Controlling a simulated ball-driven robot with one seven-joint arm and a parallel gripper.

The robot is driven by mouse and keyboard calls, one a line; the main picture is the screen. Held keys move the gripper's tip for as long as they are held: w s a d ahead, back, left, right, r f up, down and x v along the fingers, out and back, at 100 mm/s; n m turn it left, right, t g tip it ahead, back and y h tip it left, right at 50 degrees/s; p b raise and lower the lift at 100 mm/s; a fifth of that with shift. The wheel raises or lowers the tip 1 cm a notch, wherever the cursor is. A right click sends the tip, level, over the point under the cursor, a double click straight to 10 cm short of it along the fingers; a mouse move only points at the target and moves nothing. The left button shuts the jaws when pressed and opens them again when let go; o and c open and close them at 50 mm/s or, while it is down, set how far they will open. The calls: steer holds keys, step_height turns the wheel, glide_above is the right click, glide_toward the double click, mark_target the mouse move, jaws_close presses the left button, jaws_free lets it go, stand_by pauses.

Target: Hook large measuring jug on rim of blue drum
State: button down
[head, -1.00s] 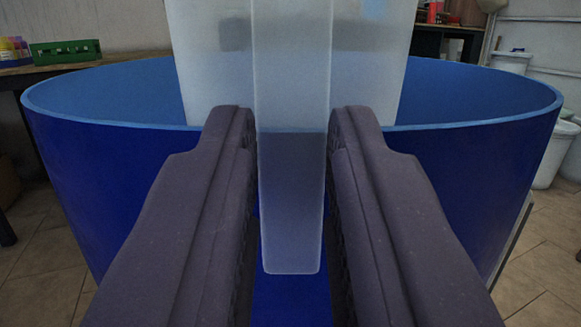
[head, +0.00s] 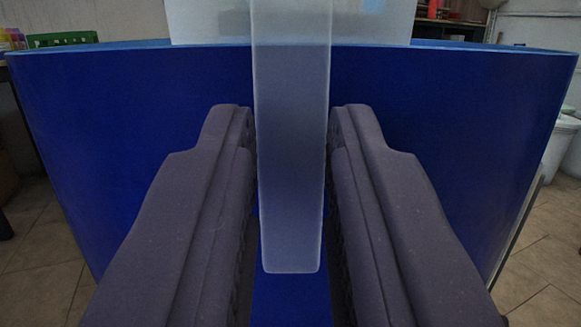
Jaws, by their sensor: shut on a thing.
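The large measuring jug (head: 210,24) is translucent white, and its body shows behind the near rim of the blue drum (head: 120,130). Its handle (head: 290,160) hangs down on the near, outer side of the drum wall. The rim crosses behind the handle, between it and the jug body. My gripper (head: 290,125) is shut on the handle, with one dark finger on each side, below the rim level. The lower part of the jug is hidden by the drum wall. I cannot tell whether the handle's top rests on the rim.
A dark table with a green crate (head: 62,40) and coloured bottles (head: 12,40) stands at the back left. White buckets (head: 562,140) stand on the tiled floor at the right. A shelf with red items (head: 437,8) is at the back.

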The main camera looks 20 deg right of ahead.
steer(key=c, duration=0.9)
jaws_free()
steer(key=p+v, duration=0.2)
steer(key=v, duration=0.6)
